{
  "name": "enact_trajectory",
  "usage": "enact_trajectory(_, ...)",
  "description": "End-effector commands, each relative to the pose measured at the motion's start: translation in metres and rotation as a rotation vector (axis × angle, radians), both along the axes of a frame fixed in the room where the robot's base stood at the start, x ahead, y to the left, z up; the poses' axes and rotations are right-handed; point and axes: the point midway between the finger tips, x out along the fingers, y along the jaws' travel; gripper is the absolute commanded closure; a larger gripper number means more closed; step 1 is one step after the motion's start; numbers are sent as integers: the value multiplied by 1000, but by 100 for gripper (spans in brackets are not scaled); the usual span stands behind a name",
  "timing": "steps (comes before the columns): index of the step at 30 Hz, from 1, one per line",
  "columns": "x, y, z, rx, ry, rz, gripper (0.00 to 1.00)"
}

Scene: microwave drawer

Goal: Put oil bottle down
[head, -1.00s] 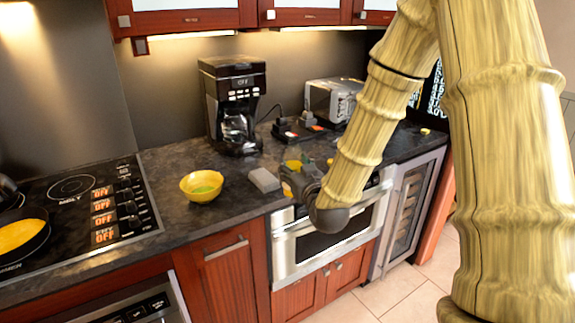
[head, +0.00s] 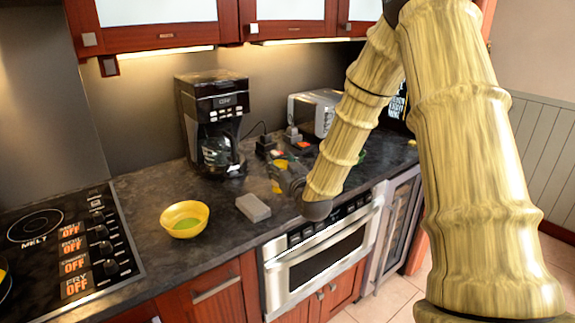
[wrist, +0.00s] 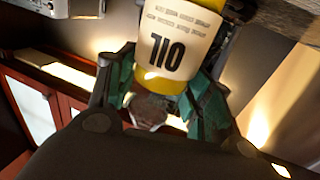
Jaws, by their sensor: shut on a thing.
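The oil bottle is yellow with a pale label reading OIL; the wrist view shows the label (wrist: 180,40) close up. My gripper (wrist: 163,90) is shut on the oil bottle, with a teal finger pad on each side. In the head view my gripper (head: 290,180) is over the dark counter (head: 225,230), near its front edge above the microwave drawer. Only a small yellow part of the bottle (head: 280,165) shows there, behind my gripper. I cannot tell whether its base touches the counter.
A grey block (head: 253,207) and a yellow bowl (head: 184,220) lie left of my gripper. A coffee maker (head: 212,120) stands behind, with a toaster (head: 312,112) and small items (head: 290,140) at the back. The stove (head: 70,240) is far left. Counter between block and bowl is clear.

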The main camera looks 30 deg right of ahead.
Motion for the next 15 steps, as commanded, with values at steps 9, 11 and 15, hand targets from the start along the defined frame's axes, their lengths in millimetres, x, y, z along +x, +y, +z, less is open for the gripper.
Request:
enact_trajectory(9, 39, -47, -4, 0, -1, -3, 81)
enact_trajectory(11, 44, -52, -5, 0, -1, -4, 81)
enact_trajectory(15, 48, -58, -7, 0, 0, -4, 81)
